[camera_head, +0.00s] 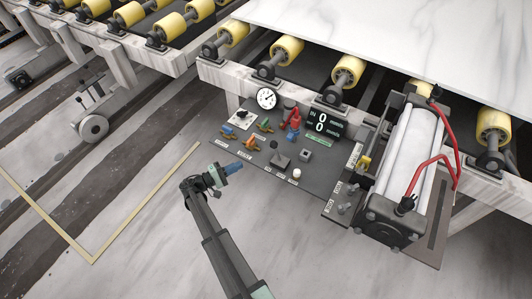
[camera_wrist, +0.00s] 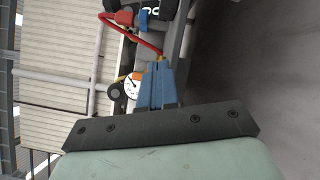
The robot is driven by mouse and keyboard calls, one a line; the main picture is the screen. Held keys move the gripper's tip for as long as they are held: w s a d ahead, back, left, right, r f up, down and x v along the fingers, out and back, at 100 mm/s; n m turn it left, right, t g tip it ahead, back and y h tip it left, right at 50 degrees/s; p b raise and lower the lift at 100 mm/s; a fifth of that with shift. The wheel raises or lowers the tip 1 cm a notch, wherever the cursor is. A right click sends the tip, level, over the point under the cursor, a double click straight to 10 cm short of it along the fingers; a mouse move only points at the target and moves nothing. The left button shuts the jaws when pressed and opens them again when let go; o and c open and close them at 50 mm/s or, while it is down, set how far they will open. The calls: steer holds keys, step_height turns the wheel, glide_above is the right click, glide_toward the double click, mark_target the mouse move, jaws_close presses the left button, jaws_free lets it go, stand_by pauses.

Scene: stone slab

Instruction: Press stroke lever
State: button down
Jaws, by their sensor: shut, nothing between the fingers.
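The dark control panel (camera_head: 262,142) carries several small levers, knobs and buttons. A black lever on a square base (camera_head: 281,159) stands at its middle front, and a white round button (camera_head: 297,174) is at its front edge. Grey levers (camera_head: 346,207) sit at the panel's right end, beside the cylinder. The labels are too small to read, so I cannot tell which one is the stroke lever. My gripper (camera_head: 237,167) has blue fingers and is at the panel's front left edge, left of the black lever. In the wrist view the blue fingers (camera_wrist: 158,84) are together and empty.
A white cylinder (camera_head: 407,150) with red hoses (camera_head: 447,140) stands right of the panel. A round gauge (camera_head: 267,98) and a display (camera_head: 324,123) rise at the panel's back. Yellow rollers (camera_head: 347,70) bear the marble slab (camera_head: 420,35) behind. The floor in front is clear.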

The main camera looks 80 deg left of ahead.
steer(key=r, duration=0.1)
steer(key=r+m+t, duration=0.1)
steer(key=shift+s+d+r+t, duration=0.1)
steer(key=shift+d+r+t, duration=0.2)
steer(key=shift+r, duration=0.1)
glide_toward(276, 151)
steer(key=w+a, duration=0.2)
steer(key=a, duration=0.1)
steer(key=w+a, duration=0.1)
steer(key=a, duration=0.1)
steer(key=shift+a+f, duration=0.1)
steer(key=shift+f, duration=0.3)
steer(key=shift+w+d+r, duration=0.4)
steer(key=shift+w+d, duration=0.35)
steer(key=shift+w, duration=0.1)
steer(key=shift+w+d+r, duration=0.2)
steer(key=shift+w+d, duration=0.1)
steer(key=shift+w, duration=0.3)
